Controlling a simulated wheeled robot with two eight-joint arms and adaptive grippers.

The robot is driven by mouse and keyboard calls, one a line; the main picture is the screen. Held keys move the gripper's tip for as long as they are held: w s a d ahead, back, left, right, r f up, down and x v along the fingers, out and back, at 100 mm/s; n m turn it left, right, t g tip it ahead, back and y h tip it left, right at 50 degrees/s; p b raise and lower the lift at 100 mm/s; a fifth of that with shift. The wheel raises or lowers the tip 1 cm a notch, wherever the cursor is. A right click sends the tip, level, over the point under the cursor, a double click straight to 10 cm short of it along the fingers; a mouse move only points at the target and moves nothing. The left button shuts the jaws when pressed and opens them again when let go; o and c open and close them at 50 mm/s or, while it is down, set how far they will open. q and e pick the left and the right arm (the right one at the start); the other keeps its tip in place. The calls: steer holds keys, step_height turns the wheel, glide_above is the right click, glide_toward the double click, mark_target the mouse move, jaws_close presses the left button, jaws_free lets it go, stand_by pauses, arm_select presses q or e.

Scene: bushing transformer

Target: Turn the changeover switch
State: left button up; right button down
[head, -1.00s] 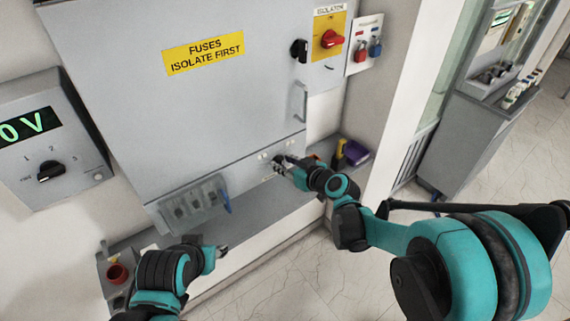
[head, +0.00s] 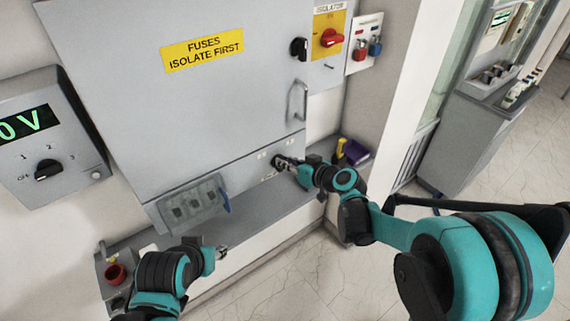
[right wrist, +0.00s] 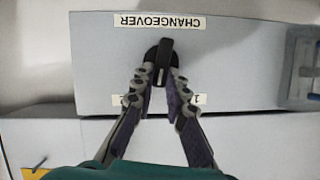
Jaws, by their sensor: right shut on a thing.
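The changeover switch (right wrist: 163,50) is a black round knob with a raised bar handle on the lower grey panel. In the right wrist view it sits by an upside-down CHANGEOVER label (right wrist: 157,22), and its bar runs nearly upright in the picture. My right gripper (right wrist: 160,82) is shut on the bar, one finger on each side. In the head view the right gripper (head: 281,163) is at the lower right of the cabinet and mostly hides the switch. My left gripper (head: 222,252) is low at the left, away from the switch; its jaws are too small to read.
The grey cabinet (head: 215,110) carries a yellow fuses sign and a door handle (head: 298,100). A red isolator knob (head: 331,38) is at upper right. A clear-covered box (head: 190,205) sticks out left of the switch. A narrow grey shelf (head: 250,205) runs below.

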steer(key=shift+w+d+f+m+g+y+b, duration=0.1)
steer(key=shift+w+d+m+g+y+b, duration=0.05)
steer(key=shift+m+y+b, duration=0.55)
steer(key=shift+w+d+f+m+g+y+b, duration=0.1)
steer(key=shift+d+f+m+g+y+b, duration=0.1)
steer(key=shift+m+b, duration=0.5)
steer(key=shift+w+d+f+m+g+y+b, duration=0.15)
steer(key=shift+m+y+b, duration=0.25)
steer(key=shift+m, duration=0.6)
steer(key=shift+r, duration=0.1)
steer(key=c, duration=1.5)
jaws_free()
steer(key=shift+c, duration=0.2)
steer(key=shift+d, duration=0.1)
steer(key=v, duration=1.2)
